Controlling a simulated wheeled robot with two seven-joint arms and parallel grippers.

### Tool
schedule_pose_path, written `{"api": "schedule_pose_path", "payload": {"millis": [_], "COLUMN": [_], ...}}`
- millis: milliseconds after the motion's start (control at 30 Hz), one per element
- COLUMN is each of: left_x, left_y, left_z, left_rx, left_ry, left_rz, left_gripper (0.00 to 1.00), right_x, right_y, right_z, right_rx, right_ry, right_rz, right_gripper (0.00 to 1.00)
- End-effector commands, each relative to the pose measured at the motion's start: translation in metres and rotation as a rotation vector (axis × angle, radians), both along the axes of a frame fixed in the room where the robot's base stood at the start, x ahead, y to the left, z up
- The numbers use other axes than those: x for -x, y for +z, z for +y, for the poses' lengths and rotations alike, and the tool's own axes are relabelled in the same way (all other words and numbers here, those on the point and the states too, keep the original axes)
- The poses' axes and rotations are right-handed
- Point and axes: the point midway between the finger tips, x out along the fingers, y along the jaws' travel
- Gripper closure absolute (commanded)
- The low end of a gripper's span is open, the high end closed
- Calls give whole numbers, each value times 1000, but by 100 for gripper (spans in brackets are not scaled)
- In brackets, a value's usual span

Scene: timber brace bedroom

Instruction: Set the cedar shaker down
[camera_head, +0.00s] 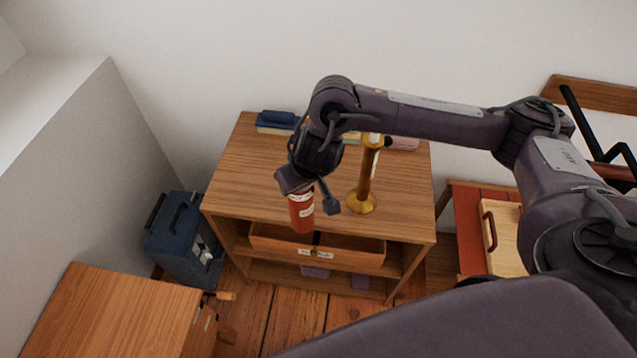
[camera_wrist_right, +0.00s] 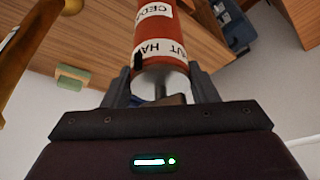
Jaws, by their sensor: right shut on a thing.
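The cedar shaker (camera_head: 302,212) is a reddish-brown cylinder with white labels. My right gripper (camera_head: 307,188) is shut on its upper end and holds it roughly upright near the front edge of the wooden cabinet (camera_head: 240,168). In the right wrist view the shaker (camera_wrist_right: 160,35) sits between both fingers of the gripper (camera_wrist_right: 160,85), its label partly reading "CED". The head view does not show clearly whether the shaker's bottom touches anything; it appears in front of or above the open drawer (camera_head: 350,258). My left gripper is not in view.
A brass candlestick (camera_head: 363,200) stands on the cabinet top just right of the shaker. Books (camera_head: 275,124) lie at the back. The cabinet's left top is clear. A blue box (camera_head: 180,240) and a wooden table (camera_head: 110,315) stand to the left.

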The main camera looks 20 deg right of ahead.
Motion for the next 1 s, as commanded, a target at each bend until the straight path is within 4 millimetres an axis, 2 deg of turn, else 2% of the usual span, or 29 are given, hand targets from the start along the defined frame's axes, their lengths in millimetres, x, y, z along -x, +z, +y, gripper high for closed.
{"api": "schedule_pose_path", "payload": {"millis": [33, 100, 300, 500, 600, 700, 767, 867, 1000], "left_x": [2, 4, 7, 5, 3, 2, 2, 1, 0], "left_y": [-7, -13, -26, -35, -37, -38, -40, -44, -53], "left_z": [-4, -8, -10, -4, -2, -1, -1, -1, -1], "left_rx": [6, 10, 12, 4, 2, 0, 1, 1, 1], "left_ry": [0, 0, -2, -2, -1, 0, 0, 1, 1], "left_rz": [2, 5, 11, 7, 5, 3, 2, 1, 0], "left_gripper": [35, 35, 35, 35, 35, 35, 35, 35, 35], "right_x": [-19, -39, -88, -115, -120, -122, -122, -122, -121], "right_y": [11, 27, 87, 147, 166, 174, 171, 152, 112], "right_z": [2, 3, -1, -9, -12, -13, -14, -14, -14], "right_rx": [1, 1, 0, -1, 0, -1, -2, -3, -4], "right_ry": [9, 20, 26, 3, -8, -14, -15, -17, -17], "right_rz": [-14, -14, -14, -10, -7, -3, 0, 5, 8], "right_gripper": [87, 87, 87, 87, 87, 87, 87, 87, 87]}}
